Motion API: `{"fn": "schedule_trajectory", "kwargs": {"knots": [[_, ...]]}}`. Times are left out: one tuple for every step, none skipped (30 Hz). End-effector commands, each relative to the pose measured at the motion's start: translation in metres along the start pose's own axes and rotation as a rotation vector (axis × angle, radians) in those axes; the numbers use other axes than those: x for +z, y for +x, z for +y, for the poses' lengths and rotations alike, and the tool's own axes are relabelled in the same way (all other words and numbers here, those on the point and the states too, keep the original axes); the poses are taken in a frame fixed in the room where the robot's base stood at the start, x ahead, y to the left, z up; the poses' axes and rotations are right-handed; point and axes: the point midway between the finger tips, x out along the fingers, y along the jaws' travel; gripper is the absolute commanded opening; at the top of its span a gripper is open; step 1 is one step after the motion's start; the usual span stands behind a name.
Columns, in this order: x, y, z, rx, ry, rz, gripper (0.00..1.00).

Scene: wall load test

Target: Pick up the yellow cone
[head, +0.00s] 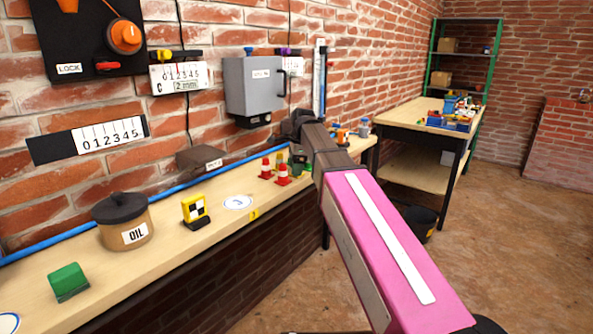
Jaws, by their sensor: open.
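Two red-and-white cones, a left one (265,169) and a right one (283,175), stand upright on the bench (165,253) left of my arm. A small yellowish shape shows just behind them, too small and partly covered to tell whether it is a yellow cone. No other yellow cone can be made out. My pink arm reaches in from the lower right, its dark far end above and right of the cones. I cannot make out my gripper's fingers; they are out of sight behind the arm links or too small to tell.
A yellow block with a checker mark (195,210), an oil pot (124,222) and a green block (68,281) stand on the bench left of the cones. A white round mark (238,202) lies nearer. A grey box (252,86) hangs on the brick wall.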

Motion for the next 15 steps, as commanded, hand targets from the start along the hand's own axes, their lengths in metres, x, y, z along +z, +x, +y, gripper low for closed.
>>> {"fn": "schedule_trajectory", "kwargs": {"knots": [[0.0000, 0.0022, 0.0002, 0.000, 0.000, 0.000, 0.66], [0.0000, 0.0026, 0.0000, -0.001, 0.000, 0.000, 0.66], [0.0000, 0.0026, -0.0001, -0.001, 0.000, 0.000, 0.66], [0.0000, 0.0025, -0.0001, -0.001, 0.000, 0.000, 0.66], [0.0000, 0.0024, -0.0001, -0.001, 0.000, 0.000, 0.66], [0.0000, 0.0023, -0.0001, -0.001, 0.000, 0.000, 0.66], [-0.0001, 0.0023, -0.0001, -0.001, 0.000, 0.000, 0.66], [-0.0001, 0.0023, -0.0001, -0.001, 0.000, 0.000, 0.56], [-0.0001, 0.0023, -0.0001, -0.001, 0.000, 0.000, 0.43], [-0.0001, 0.0022, -0.0001, -0.001, 0.000, 0.000, 0.34], [-0.0001, 0.0022, -0.0001, -0.001, 0.000, 0.000, 0.24], [-0.0001, 0.0022, -0.0001, 0.000, 0.000, 0.000, 0.15], [-0.0002, 0.0022, -0.0001, 0.000, 0.000, 0.000, 0.15], [-0.0002, 0.0022, -0.0001, 0.000, 0.000, 0.000, 0.14], [-0.0001, 0.0021, -0.0001, 0.000, 0.000, 0.000, 0.14]]}}
